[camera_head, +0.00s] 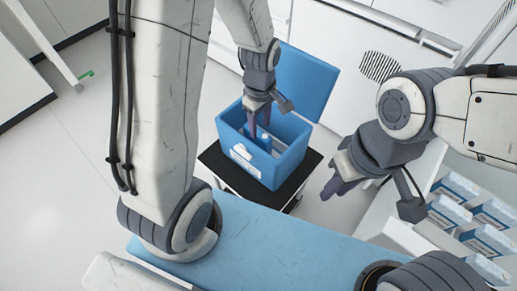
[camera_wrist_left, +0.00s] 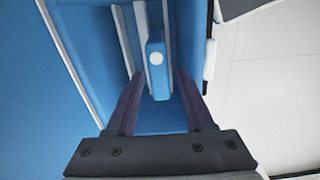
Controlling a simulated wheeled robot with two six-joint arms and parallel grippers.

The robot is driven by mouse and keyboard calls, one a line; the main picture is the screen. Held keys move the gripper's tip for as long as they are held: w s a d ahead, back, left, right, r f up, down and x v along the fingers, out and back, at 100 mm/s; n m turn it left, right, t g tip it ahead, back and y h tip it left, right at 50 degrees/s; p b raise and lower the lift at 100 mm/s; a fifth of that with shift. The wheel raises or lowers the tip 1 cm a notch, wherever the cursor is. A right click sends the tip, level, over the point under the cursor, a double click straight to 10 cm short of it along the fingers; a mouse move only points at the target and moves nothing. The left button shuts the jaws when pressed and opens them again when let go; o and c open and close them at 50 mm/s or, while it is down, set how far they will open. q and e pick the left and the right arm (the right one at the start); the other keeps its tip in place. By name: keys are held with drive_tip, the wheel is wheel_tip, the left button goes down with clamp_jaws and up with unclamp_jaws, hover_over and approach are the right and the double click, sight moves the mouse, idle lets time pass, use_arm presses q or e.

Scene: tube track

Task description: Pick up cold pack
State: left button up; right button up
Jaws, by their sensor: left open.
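A blue cool box (camera_head: 232,158) stands with its lid (camera_head: 300,82) open. In the left wrist view a blue cold pack (camera_wrist_left: 158,82) with a white round cap stands on edge inside the box, against a pale inner wall. Part of the pack also shows in the head view (camera_head: 264,141). My left gripper (camera_head: 258,130) reaches down into the box. Its fingers (camera_wrist_left: 156,92) are open, one on each side of the pack, with gaps visible between them and it. My right gripper (camera_head: 336,188) hangs empty to the right of the box; its finger opening is unclear.
The box rests on a black-topped stand (camera_head: 225,178). At the right, a pale bench holds several blue-and-white packages (camera_head: 447,212). White cabinets stand behind the box. Pale floor (camera_head: 60,190) is free at the left.

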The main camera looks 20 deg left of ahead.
sight(259, 133)
use_arm(q)
wheel_tip(259, 133, down, 6)
drive_tip(key=shift+a+r+b, duration=0.15)
drive_tip(key=shift+r+b, duration=0.1)
drive_tip(key=shift+b, duration=0.4)
drive_tip(key=f, duration=0.1)
drive_tip(key=f+b, duration=0.1)
drive_tip(key=f, duration=0.3)
drive_tip(key=shift+w+a+b, duration=0.3)
drive_tip(key=shift+w+b, duration=0.05)
drive_tip(key=shift+b, duration=0.05)
clamp_jaws()
